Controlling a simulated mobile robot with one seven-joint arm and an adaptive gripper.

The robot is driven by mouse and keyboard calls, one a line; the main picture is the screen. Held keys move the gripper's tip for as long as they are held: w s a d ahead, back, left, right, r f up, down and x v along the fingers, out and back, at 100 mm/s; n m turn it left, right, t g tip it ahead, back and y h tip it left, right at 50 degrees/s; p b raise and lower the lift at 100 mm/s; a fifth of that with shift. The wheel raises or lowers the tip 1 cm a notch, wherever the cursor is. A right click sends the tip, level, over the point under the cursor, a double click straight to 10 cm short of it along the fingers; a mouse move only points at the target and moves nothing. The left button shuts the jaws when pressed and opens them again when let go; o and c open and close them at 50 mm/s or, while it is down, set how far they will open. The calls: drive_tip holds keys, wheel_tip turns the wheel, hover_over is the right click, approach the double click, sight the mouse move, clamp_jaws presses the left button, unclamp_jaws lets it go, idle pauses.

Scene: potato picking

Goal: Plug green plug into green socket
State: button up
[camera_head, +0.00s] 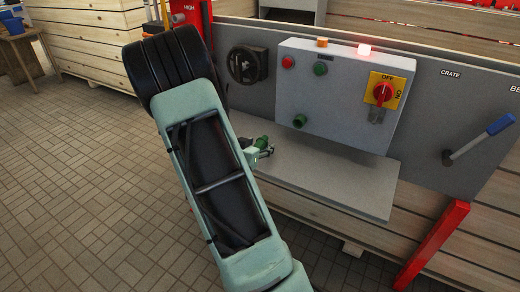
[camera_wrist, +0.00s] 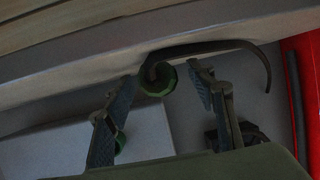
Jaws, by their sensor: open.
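The green plug (camera_head: 262,142) is at the left end of the grey shelf, next to my gripper (camera_head: 268,152). In the wrist view the green plug (camera_wrist: 166,88) has a dark cable and lies between the two fingers of my gripper (camera_wrist: 163,74). The fingers are open, with a visible gap on the plug's right side. Whether the left finger touches it, I cannot tell. The green socket (camera_head: 300,120) is on the lower left of the grey control box's front and looks empty. A green piece partly hidden behind the left finger in the wrist view may be this socket.
The grey control box (camera_head: 345,85) has red and green buttons, a lit red lamp (camera_head: 364,50) and a red rotary switch (camera_head: 382,92). The grey shelf (camera_head: 330,178) below is mostly clear. A blue-handled lever (camera_head: 480,138) and a red post (camera_head: 432,245) stand right.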

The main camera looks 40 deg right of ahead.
drive_tip(key=shift+w+d+f, duration=0.1)
drive_tip(key=shift+w+d, duration=0.1)
drive_tip(key=shift+d, duration=0.15)
drive_tip(key=shift+c, duration=0.2)
drive_tip(key=c, duration=1.2)
